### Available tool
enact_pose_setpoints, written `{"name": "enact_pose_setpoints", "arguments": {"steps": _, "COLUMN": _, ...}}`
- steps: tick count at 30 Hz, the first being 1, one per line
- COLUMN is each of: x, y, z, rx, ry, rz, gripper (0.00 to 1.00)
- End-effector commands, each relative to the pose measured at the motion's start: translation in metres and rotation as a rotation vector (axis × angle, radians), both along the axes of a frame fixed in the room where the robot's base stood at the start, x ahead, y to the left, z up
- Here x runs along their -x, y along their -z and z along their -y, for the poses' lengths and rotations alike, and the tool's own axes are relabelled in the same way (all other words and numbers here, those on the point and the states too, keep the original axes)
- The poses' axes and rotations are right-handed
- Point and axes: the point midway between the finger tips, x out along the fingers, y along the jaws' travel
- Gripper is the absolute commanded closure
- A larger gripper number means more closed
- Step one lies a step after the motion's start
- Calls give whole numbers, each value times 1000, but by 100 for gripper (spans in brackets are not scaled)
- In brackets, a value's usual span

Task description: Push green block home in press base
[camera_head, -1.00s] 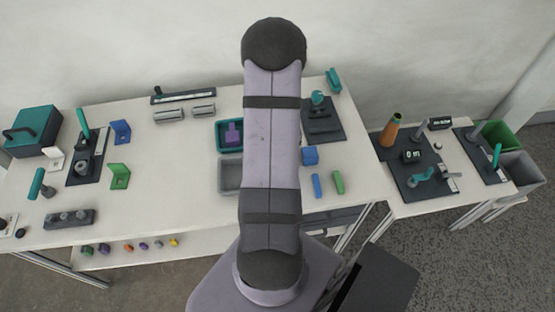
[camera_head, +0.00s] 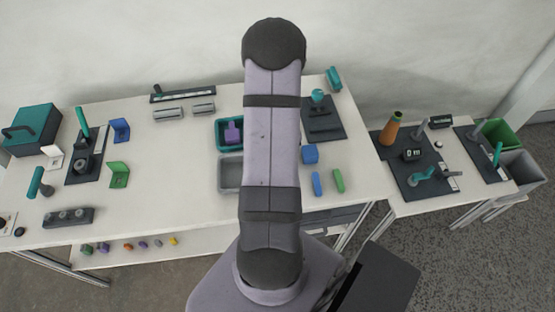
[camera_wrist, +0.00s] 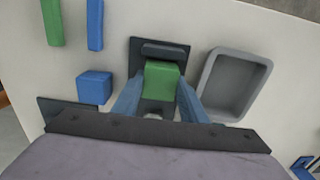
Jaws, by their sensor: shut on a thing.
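The green block (camera_wrist: 161,80) shows in the wrist view between the two blue-grey fingers of my gripper (camera_wrist: 158,92), which is shut on it. The block sits over the dark press base (camera_wrist: 136,52), close in front of the base's raised dark bar (camera_wrist: 166,50). I cannot tell whether the block touches the bar or how deep it sits. In the head view my arm hides the gripper, the block and the base.
A grey tray (camera_wrist: 262,68) is close on the right in the wrist view. A blue cube (camera_wrist: 94,87) is on the left, with a green bar (camera_wrist: 53,22) and a blue bar (camera_wrist: 95,24) beyond. A teal tray (camera_head: 221,136) holds a purple piece (camera_head: 233,131).

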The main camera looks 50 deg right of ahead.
Motion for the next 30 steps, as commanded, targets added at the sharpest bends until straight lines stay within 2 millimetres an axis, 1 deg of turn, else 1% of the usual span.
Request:
{"name": "enact_pose_setpoints", "arguments": {"steps": 1, "x": 0, "y": 2, "z": 0, "rx": 1, "ry": 0, "rz": 1, "gripper": 84}}
{"name": "enact_pose_setpoints", "arguments": {"steps": 16, "x": 0, "y": 4, "z": 0, "rx": 1, "ry": 0, "rz": 1, "gripper": 84}}
{"name": "enact_pose_setpoints", "arguments": {"steps": 30, "x": 0, "y": 13, "z": 0, "rx": 1, "ry": 0, "rz": 1, "gripper": 84}}
